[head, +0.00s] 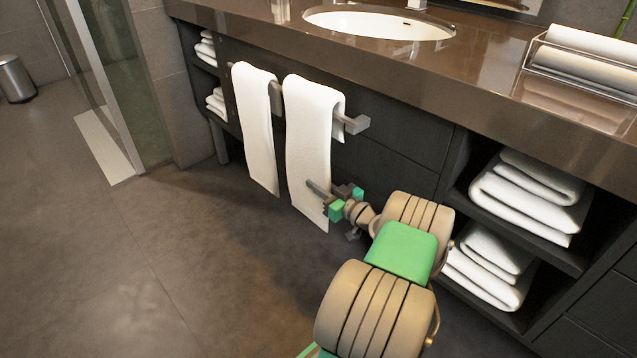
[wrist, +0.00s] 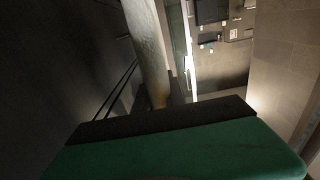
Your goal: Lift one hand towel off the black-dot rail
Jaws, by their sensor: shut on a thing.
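Two white hand towels hang over a grey rail (head: 356,125) on the dark vanity front: a left towel (head: 255,130) and a right towel (head: 308,130). I cannot make out a black dot on the rail. My gripper (head: 322,196) is at the lower part of the right towel and is shut on it, well below the rail. The right towel still hangs over the rail. One finger shows in front of the cloth; the other is hidden. The wrist view shows a dark and green part of my gripper (wrist: 180,145); I cannot clearly pick out the towel there.
The brown counter (head: 440,65) with a sink (head: 380,22) overhangs the rail. Folded towels (head: 530,195) fill open shelves at the right, and more (head: 207,48) sit at the left. A glass shower panel (head: 125,90) and bin (head: 15,78) stand far left. The floor before the vanity is clear.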

